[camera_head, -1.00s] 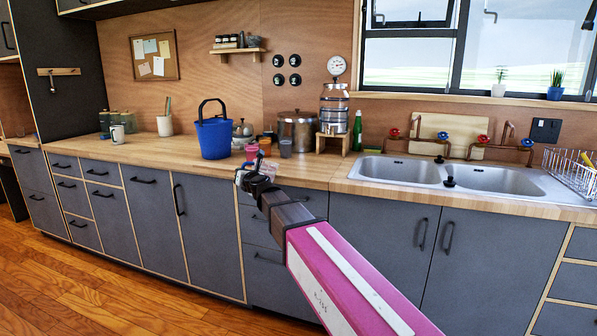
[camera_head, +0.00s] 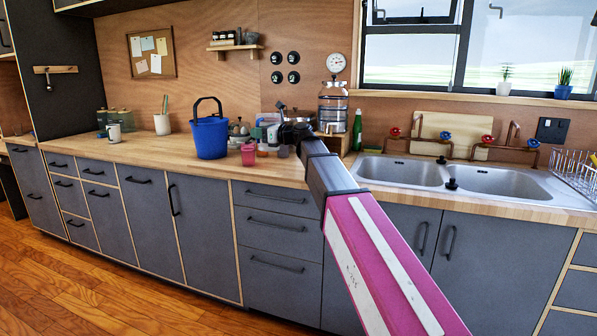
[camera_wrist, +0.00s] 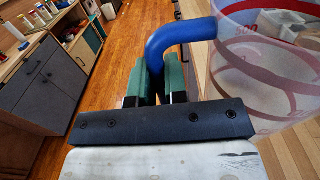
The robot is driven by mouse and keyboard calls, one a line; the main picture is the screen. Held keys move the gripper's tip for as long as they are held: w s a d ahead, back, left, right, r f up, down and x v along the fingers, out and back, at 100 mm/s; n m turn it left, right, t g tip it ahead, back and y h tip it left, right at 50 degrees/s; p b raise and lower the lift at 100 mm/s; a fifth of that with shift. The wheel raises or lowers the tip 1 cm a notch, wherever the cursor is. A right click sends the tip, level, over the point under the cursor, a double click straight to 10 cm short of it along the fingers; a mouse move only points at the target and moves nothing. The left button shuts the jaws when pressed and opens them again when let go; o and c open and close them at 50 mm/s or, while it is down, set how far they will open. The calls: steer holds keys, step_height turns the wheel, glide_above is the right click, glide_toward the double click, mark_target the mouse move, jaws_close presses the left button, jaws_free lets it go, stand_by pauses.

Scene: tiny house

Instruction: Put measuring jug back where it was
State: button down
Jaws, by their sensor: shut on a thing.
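The measuring jug (camera_wrist: 262,72) is clear with red markings and fills the right of the wrist view, partly cut off by the picture edge. Its blue handle (camera_wrist: 182,36) runs between the green fingers of my gripper (camera_wrist: 158,82). The fingers are shut on the handle. In the head view my gripper (camera_head: 287,128) is raised over the back part of the counter, left of the glass dispenser. A pale, clear shape (camera_head: 267,119) beside it looks like the jug, but it is small and partly hidden.
My arm hides the metal pot. The double sink (camera_head: 400,171) lies to the right. The counter's front left stretch is clear.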

steer(key=shift+w+d+f, duration=0.9)
steer(key=shift+d+f, duration=0.8)
steer(key=shift+f, duration=0.1)
steer(key=shift+w+d+f, duration=0.95)
steer(key=shift+d+f, duration=0.8)
steer(key=shift+f, duration=0.05)
steer(key=shift+w+d+f, duration=0.9)
steer(key=shift+d+f, duration=0.8)
steer(key=shift+f, duration=0.1)
steer(key=c, duration=1.1)
jaws_free()
steer(key=shift+c, duration=0.2)
steer(key=shift+f, duration=0.2)
steer(key=v, duration=1)
steer(key=shift+s+d+r, duration=0.1)
steer(key=shift+d+r, duration=0.1)
steer(key=shift+d, duration=0.15)
